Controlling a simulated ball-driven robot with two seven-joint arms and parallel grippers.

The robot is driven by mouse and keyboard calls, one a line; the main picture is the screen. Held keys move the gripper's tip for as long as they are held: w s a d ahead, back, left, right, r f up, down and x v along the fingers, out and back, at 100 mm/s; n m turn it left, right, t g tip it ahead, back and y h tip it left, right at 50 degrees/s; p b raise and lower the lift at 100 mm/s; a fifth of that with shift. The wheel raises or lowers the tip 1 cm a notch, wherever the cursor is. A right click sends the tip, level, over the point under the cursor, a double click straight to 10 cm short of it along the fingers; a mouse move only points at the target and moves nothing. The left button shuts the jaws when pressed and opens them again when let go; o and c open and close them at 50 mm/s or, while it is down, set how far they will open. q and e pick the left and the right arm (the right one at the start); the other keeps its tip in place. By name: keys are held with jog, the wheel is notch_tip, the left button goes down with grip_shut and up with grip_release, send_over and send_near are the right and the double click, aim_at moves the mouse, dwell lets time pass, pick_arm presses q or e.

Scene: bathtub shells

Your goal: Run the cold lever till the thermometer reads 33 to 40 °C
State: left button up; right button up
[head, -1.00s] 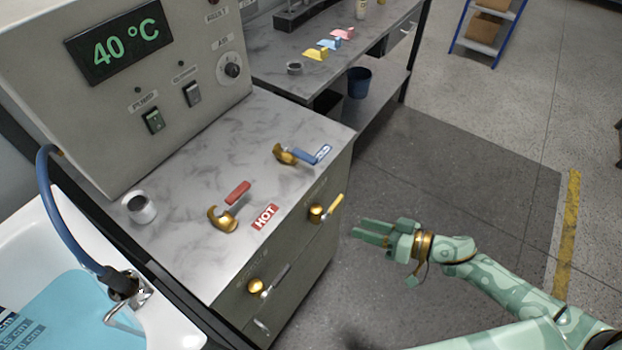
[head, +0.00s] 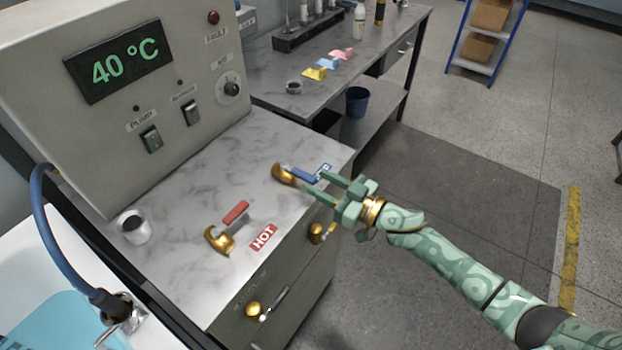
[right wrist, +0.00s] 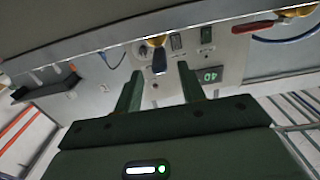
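The thermometer display (head: 119,60) reads 40 °C; it also shows in the right wrist view (right wrist: 209,75). The blue cold lever (head: 303,174) sits on a brass tap (head: 283,174) at the far right of the marble counter. The red lever (head: 236,212) is nearer, beside the HOT label (head: 263,237). My right gripper (head: 317,184) is open at the end of the blue lever. In the right wrist view, the blue lever (right wrist: 159,62) shows between the two spread fingers, with no clear contact. My left gripper is out of view.
The tub (head: 45,285) holds blue water. Floor right of the counter is open.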

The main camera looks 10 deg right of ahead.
aim_at(316, 180)
jog(key=shift+x, duration=1.85)
jog(key=shift+c, duration=0.3)
grip_shut()
jog(key=shift+d, duration=0.15)
